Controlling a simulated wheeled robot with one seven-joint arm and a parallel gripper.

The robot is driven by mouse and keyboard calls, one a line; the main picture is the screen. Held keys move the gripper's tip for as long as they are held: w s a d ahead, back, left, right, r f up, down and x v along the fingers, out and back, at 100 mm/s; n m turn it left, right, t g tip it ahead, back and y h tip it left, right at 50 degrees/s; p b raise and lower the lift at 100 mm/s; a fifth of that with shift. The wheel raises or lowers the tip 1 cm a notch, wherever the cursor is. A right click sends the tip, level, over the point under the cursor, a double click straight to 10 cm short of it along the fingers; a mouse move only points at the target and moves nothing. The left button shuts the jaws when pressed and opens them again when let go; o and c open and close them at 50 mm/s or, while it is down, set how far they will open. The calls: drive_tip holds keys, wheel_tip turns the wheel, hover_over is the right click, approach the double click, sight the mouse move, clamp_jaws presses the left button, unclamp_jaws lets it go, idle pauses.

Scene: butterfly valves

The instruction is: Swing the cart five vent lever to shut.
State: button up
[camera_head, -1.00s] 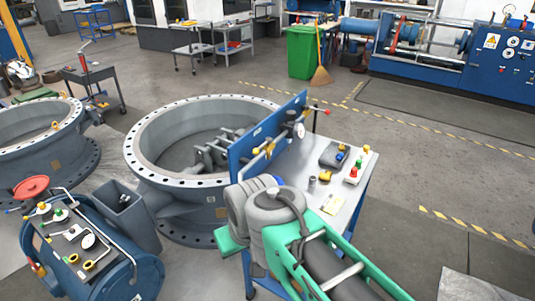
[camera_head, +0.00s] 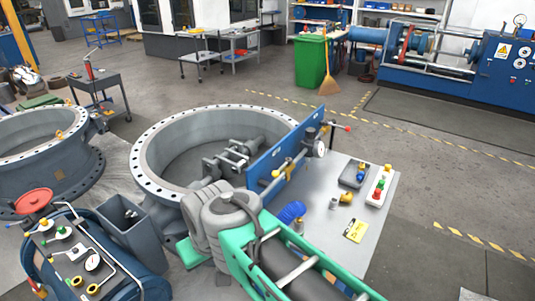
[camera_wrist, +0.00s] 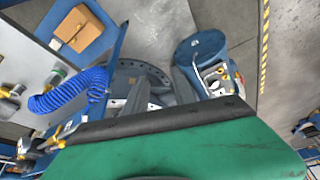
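A blue upright panel (camera_head: 287,145) stands on a grey-topped cart (camera_head: 378,225). It carries a gauge (camera_head: 320,148), a yellow-handled fitting (camera_head: 284,170) and a red-tipped lever (camera_head: 341,127). I cannot read a cart number or tell which handle is the vent lever. In the wrist view, the panel (camera_wrist: 119,45) is seen edge-on at left, with yellow fittings (camera_wrist: 58,132) low at its side.
A blue coiled hose (camera_head: 291,212) lies on the cart top. Floor to the right is open.

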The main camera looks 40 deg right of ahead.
drive_tip(key=w+d+r+m+p, duration=0.2)
drive_tip(key=w+d+r+m, duration=0.15)
drive_tip(key=w+r, duration=0.3)
wheel_tip(320, 180, up, 2)
drive_tip(key=r+m+g+p, duration=0.15)
drive_tip(key=m+p, duration=0.25)
drive_tip(key=m, duration=0.6)
hover_over(281, 168)
drive_tip(key=s, duration=0.2)
drive_tip(key=f, duration=0.1)
drive_tip(key=shift+m+y, duration=0.25)
drive_tip(key=shift+y, duration=0.15)
drive_tip(key=b+x, duration=0.1)
drive_tip(key=x, duration=0.1)
drive_tip(key=b+x, duration=0.1)
drive_tip(key=x, duration=0.2)
drive_tip(key=b+x, duration=0.1)
drive_tip(key=x, duration=0.1)
drive_tip(key=shift+w+d+f, duration=0.1)
drive_tip(key=shift+d+f, duration=0.2)
drive_tip(key=shift+f, duration=0.2)
drive_tip(key=shift+c, duration=0.3)
clamp_jaws()
